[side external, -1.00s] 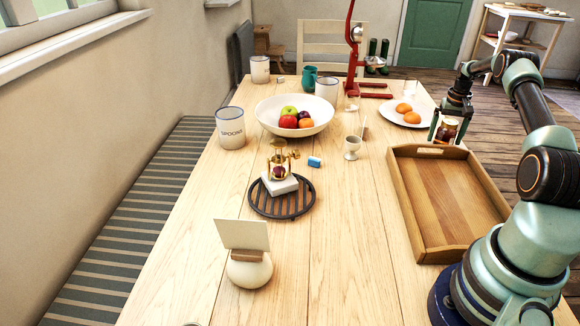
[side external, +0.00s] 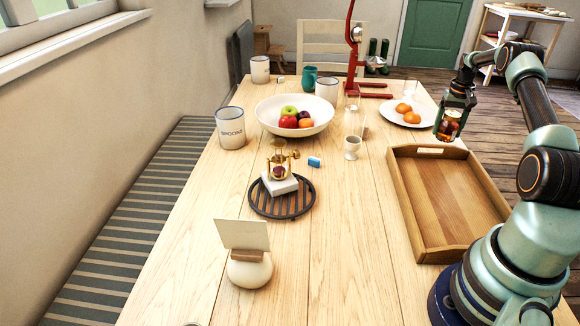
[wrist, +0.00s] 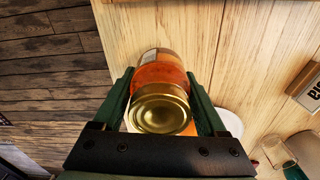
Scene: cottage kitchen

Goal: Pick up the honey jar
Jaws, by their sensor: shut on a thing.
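The honey jar (side external: 449,124) is a small glass jar with amber contents. In the wrist view the honey jar (wrist: 160,95) shows its gold lid towards the camera and its amber side beyond. My gripper (side external: 450,112) is shut on the jar, with one green finger on each side of it. In the side view the jar hangs near the right edge of the table, behind the wooden tray. The jar's underside is hidden in the wrist view.
A wooden tray (side external: 398,190) lies at the table's right side. A white plate (side external: 389,119) with oranges is left of the jar. The table's front middle is bare.

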